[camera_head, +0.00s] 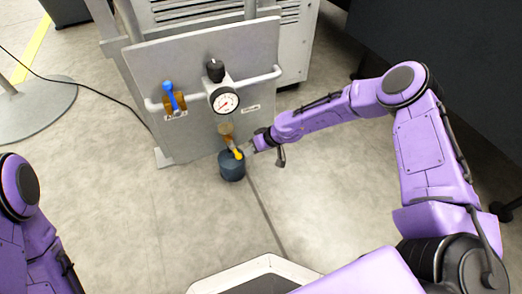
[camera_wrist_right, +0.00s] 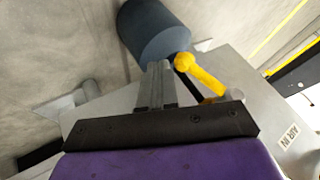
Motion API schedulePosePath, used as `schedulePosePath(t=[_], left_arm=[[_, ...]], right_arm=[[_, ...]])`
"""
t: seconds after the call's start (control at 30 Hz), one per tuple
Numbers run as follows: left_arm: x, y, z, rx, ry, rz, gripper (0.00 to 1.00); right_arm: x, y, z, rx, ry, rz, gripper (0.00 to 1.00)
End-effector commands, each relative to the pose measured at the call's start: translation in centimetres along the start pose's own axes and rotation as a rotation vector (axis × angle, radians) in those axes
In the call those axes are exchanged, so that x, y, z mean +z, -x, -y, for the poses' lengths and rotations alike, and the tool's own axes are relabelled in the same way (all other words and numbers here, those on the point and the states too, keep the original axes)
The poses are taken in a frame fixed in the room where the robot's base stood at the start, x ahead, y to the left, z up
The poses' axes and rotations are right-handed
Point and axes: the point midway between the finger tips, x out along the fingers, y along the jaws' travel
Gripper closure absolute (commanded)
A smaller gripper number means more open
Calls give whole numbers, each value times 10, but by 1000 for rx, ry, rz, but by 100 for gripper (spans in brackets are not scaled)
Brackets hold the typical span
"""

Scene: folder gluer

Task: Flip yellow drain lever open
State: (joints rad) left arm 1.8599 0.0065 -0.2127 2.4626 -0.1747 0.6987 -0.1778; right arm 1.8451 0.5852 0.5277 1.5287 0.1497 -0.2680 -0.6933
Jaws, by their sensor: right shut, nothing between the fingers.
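The yellow drain lever (camera_head: 238,154) slants down from a brass-coloured fitting (camera_head: 226,129) at the lower part of the grey panel, just above a dark blue cylindrical cup (camera_head: 232,170). In the right wrist view the lever (camera_wrist_right: 205,78) shows a round knob near the cup (camera_wrist_right: 155,30). My right gripper (camera_head: 248,148) is right beside the lever on its right side. Its fingers (camera_wrist_right: 155,85) are shut and empty, with the tips close to the knob; I cannot tell whether they touch it. My left gripper is out of view; only part of my left arm shows.
The grey panel (camera_head: 180,52) carries a pressure gauge (camera_head: 225,99) with a black knob (camera_head: 215,70), a pipe and a blue lever valve (camera_head: 171,95). A grey machine (camera_head: 225,20) stands behind it. A round stand base (camera_head: 35,108) is at left. The floor in front is clear.

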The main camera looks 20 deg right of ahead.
Motion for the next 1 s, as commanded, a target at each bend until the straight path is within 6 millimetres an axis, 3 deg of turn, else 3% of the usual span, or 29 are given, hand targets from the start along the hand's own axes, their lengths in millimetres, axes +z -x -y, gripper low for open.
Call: schedulePosePath(t=[0.4,0.63,1.0], left_arm=[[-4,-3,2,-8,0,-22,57],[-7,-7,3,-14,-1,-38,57],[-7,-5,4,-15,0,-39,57]], right_arm=[[0,-2,6,1,-1,1,100],[7,-23,14,0,0,3,100],[5,-21,15,1,-1,1,100]])
